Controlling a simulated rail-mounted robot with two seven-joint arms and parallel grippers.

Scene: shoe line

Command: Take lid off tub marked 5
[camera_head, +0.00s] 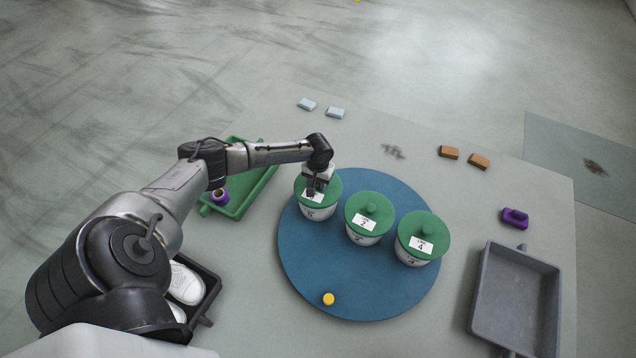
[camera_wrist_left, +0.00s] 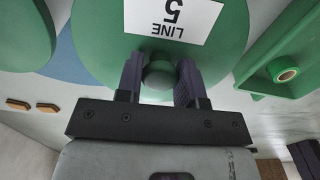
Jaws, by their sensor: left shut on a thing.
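A white tub (camera_head: 318,213) with a green lid (camera_head: 326,201) stands at the left of the blue round board (camera_head: 350,290). In the left wrist view the label on this lid (camera_wrist_left: 230,60) reads LINE 5, upside down. My left gripper (camera_head: 314,191) is over the lid, shut on its round knob (camera_wrist_left: 158,74), with one finger on each side. The lid appears to sit on the tub; I cannot tell whether there is a gap. My right gripper is not in view.
A green tray (camera_head: 245,202) with a purple item lies left of the board. A black tray (camera_head: 206,302) holds white shoes. A grey tray (camera_head: 517,310) is at the right. A yellow knob (camera_head: 328,299) is on the board's front. Small blocks lie at the back.

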